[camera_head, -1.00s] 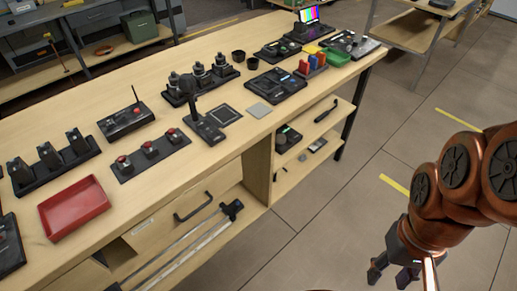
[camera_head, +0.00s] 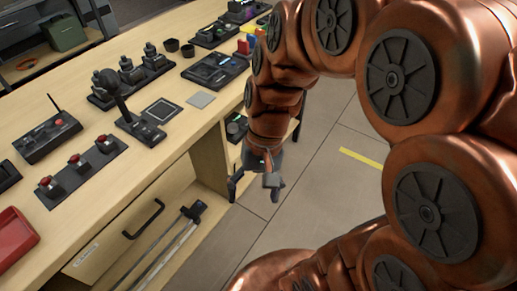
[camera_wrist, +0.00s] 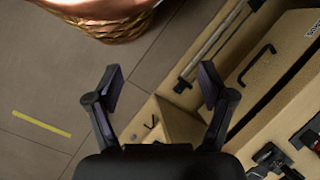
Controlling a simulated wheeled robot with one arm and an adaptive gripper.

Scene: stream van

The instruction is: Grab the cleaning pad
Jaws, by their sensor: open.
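A small flat grey square, which looks like the cleaning pad (camera_head: 201,100), lies on the wooden workbench (camera_head: 187,135) close to its front edge in the head view. I cannot make it out in the wrist view. My gripper (camera_head: 256,187) hangs fingers-down in front of the bench, to the right of and lower in the picture than the pad, apart from it. In the wrist view my gripper (camera_wrist: 160,82) has its two dark fingers spread wide with nothing between them.
A framed dark square (camera_head: 161,110) and a lever device (camera_head: 139,128) sit left of the pad. A black panel device (camera_head: 214,67) stands behind it. Below the bench top are a drawer with a black handle (camera_head: 144,219) and shelves. Open floor lies right of the bench.

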